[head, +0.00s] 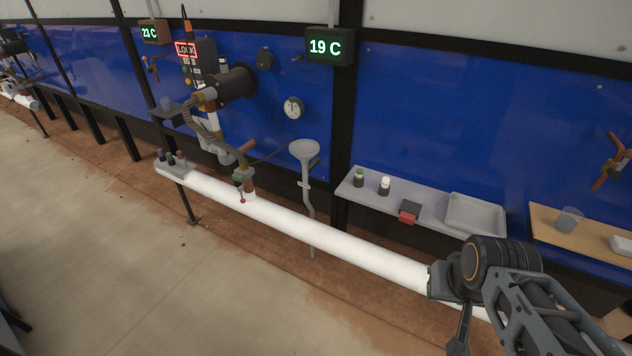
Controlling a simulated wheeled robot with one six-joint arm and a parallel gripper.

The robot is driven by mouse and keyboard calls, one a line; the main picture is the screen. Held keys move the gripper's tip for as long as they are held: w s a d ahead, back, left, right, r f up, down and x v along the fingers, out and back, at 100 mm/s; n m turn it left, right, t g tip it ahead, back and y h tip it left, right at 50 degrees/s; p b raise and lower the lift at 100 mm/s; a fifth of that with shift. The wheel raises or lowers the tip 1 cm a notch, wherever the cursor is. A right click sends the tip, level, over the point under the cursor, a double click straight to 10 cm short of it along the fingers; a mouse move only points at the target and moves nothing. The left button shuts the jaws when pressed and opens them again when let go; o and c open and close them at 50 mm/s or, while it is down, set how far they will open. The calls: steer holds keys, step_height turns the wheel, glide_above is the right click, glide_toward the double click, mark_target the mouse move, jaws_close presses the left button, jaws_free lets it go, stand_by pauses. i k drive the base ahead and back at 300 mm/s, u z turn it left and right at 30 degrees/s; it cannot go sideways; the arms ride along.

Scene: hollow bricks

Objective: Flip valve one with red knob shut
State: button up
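A small red knob (241,201) hangs on a thin lever at the near side of a brass-and-brown valve (247,182) on the white pipe (300,232), left of the picture's middle. The valve also carries a green part and an orange-brown handle (247,146) above it. The number of the valve cannot be read. My arm (505,265) enters from the lower right, in front of the pipe's right end, well apart from the valve.
A grey shelf (420,217) with small bottles, a red-black box (409,211) and a tray (474,213) stands along the blue wall. A grey funnel (304,150) on a stem stands right of the valve. Floor in front of the pipe is clear (90,250).

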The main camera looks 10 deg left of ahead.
mark_target(240, 188)
steer(key=z, duration=0.45)
steer(key=i, duration=1.25)
steer(key=u, duration=2.9)
steer(key=i, duration=1.25)
steer(key=u, duration=0.35)
steer(key=i, duration=1.3)
steer(key=z, duration=0.35)
